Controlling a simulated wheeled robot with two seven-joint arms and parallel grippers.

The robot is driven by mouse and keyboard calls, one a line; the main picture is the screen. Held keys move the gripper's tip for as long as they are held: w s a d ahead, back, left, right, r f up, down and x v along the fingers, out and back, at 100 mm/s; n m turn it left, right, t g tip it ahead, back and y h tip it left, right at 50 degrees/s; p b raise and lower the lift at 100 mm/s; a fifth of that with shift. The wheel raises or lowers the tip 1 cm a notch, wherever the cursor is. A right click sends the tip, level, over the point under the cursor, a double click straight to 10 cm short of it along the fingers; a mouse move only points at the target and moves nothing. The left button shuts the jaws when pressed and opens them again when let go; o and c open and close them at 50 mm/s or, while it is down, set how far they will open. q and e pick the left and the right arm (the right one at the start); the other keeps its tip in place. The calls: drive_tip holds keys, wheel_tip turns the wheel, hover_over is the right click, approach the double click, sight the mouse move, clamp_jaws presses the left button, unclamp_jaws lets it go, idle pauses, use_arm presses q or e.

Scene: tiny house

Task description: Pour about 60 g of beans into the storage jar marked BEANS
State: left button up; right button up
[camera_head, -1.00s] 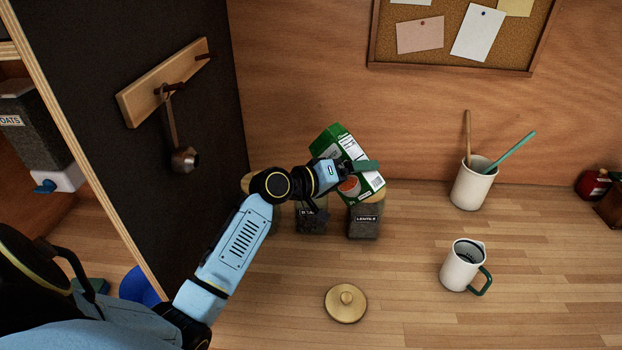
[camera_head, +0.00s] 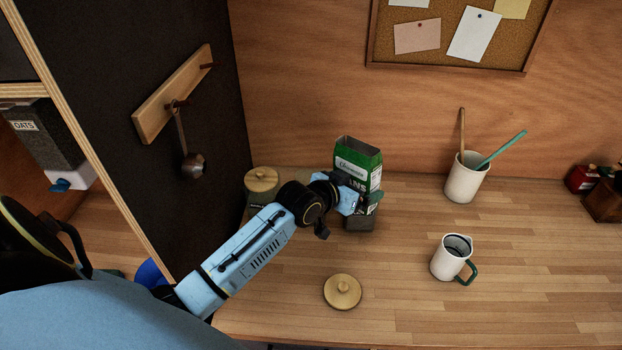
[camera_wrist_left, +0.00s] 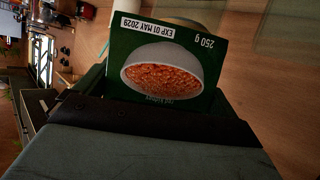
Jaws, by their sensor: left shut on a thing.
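A green and white carton (camera_head: 358,162) stands nearly upright in my left gripper (camera_head: 361,199), which is shut on it; its top looks open, and the visible letters end in "NS". The left wrist view shows the carton's side (camera_wrist_left: 165,70) with a bowl of beans, "250 g" and an expiry date. A dark jar (camera_head: 360,224) shows just below the carton, its label hidden. Another jar (camera_head: 262,203) with a wooden lid stands left of my wrist. The jar between them is hidden behind my arm. A loose round wooden lid (camera_head: 342,291) lies on the counter. My right gripper is out of view.
A white mug (camera_head: 451,258) with a green handle stands to the right on the counter (camera_head: 400,310). Behind it is a utensil crock (camera_head: 466,180). A ladle (camera_head: 190,160) hangs from a rail on the dark panel at left. The counter's front right is clear.

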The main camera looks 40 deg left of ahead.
sight(353, 166)
use_arm(q)
drive_tip(key=shift+f, duration=0.2)
drive_tip(key=shift+r+y, duration=0.25)
drive_tip(key=shift+y, duration=0.05)
wheel_tip(353, 166, up, 6)
drive_tip(key=shift+r, duration=0.25)
drive_tip(key=s+d+f+y+b, duration=0.1)
drive_tip(key=s+d+f+b, duration=0.1)
drive_tip(key=s+f+b, duration=0.4)
drive_tip(key=s+d+f+n+b, duration=0.1)
drive_tip(key=s+f+b, duration=0.5)
drive_tip(key=b, duration=0.6)
wheel_tip(353, 166, down, 2)
drive_tip(key=shift+s+d+f+y, duration=0.2)
drive_tip(key=shift+s+d+y, duration=0.2)
drive_tip(key=shift+d, duration=0.5)
